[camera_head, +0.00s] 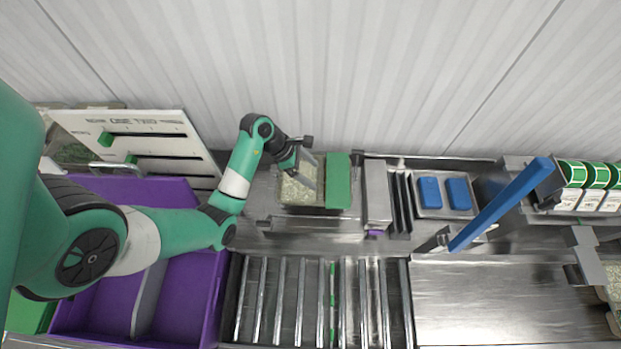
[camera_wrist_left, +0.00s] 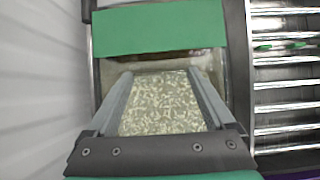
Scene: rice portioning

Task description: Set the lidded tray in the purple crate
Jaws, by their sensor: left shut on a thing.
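The tray (camera_head: 298,193) holds pale, grainy rice and sits on the steel counter right of the purple crate. Its lid is hard to make out. My left gripper (camera_head: 307,178) is shut on the tray from above. In the left wrist view the two fingers (camera_wrist_left: 160,76) run along either side of the rice-filled tray (camera_wrist_left: 160,108). A flat green piece (camera_head: 338,183) lies just beyond the tray's right end; it also shows in the left wrist view (camera_wrist_left: 160,28). The purple crate (camera_head: 190,290) stands at lower left with a grey divider (camera_head: 150,298). My left arm hides part of it.
A roller section (camera_head: 290,300) lies right of the crate, below the tray. A white slotted panel (camera_head: 165,150) stands behind the crate. Blue blocks (camera_head: 429,192) sit in a shallow tray. A slanted blue bar (camera_head: 500,205) rises at right. The steel surface (camera_head: 490,300) below it is clear.

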